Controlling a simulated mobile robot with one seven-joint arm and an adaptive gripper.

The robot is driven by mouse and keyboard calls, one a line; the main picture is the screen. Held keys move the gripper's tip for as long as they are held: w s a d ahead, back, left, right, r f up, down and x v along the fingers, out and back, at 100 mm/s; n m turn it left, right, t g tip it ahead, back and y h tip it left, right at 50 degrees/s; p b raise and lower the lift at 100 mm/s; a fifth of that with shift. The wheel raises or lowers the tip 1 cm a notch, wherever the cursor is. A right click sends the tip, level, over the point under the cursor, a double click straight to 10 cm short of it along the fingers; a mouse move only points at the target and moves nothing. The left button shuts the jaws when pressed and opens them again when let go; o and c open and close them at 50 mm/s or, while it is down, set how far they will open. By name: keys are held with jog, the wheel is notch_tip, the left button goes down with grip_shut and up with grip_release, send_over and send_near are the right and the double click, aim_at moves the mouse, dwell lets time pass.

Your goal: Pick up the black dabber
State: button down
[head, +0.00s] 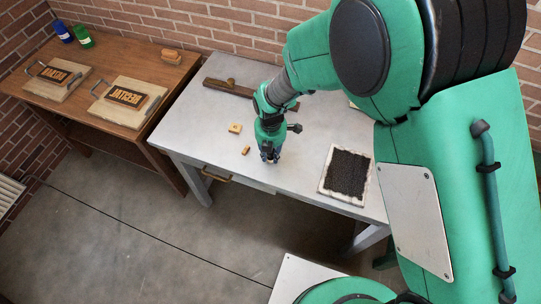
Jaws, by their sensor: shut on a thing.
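My gripper (269,156) points down over the grey metal table (320,125), near its front edge. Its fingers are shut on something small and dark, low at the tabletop. The black dabber is mostly hidden by the fingers, so its shape does not show clearly. I cannot tell whether it touches the table or is just above it.
An inked black slab in a pale frame (347,175) lies right of my gripper. Two small wooden pieces, one squarish (235,128) and one narrow (246,150), lie left. A wooden bar (228,89) lies behind. A brown table (113,64) holds type blocks and bottles.

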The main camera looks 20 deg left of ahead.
jog(key=shift+r, duration=0.85)
notch_tip(320, 180, up, 2)
jog(key=shift+s+r+p, duration=0.1)
jog(key=shift+p, duration=0.5)
jog(key=s+d+r+p, duration=0.1)
jog(key=s+d, duration=0.9)
jog(key=s, duration=0.2)
jog(key=shift+d+p, duration=0.15)
jog(key=shift+p, duration=0.25)
